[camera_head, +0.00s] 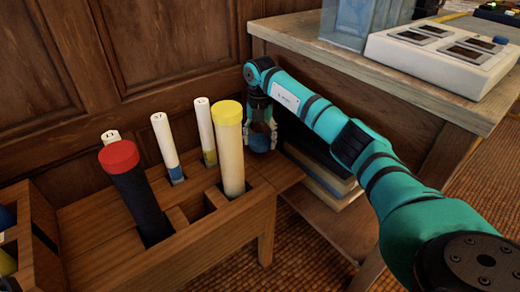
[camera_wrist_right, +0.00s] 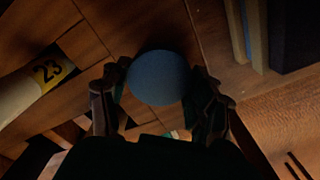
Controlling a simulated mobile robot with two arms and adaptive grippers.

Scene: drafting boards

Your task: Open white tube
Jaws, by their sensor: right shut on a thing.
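Tubes stand in a wooden rack (camera_head: 200,240). A large cream-white tube (camera_head: 231,160) with a yellow cap (camera_head: 228,113) is upright at the rack's right. A dark tube (camera_head: 143,205) with a red cap (camera_head: 118,156) leans left of it. Thin white tubes (camera_head: 165,140) stand behind. My right gripper (camera_head: 261,138) is behind and right of the yellow-capped tube, apart from it. It is shut on a round blue cap-like piece (camera_wrist_right: 159,78), seen end-on between the fingers in the wrist view. Whether a tube is under it is hidden. My left gripper is out of view.
A wooden table (camera_head: 440,110) stands at the right, bearing a white box (camera_head: 440,58) with dark panels. Books (camera_head: 322,178) lie on its lower shelf. Panelled wall (camera_head: 150,45) closes the back. Another wooden holder (camera_head: 28,240) is at the left edge.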

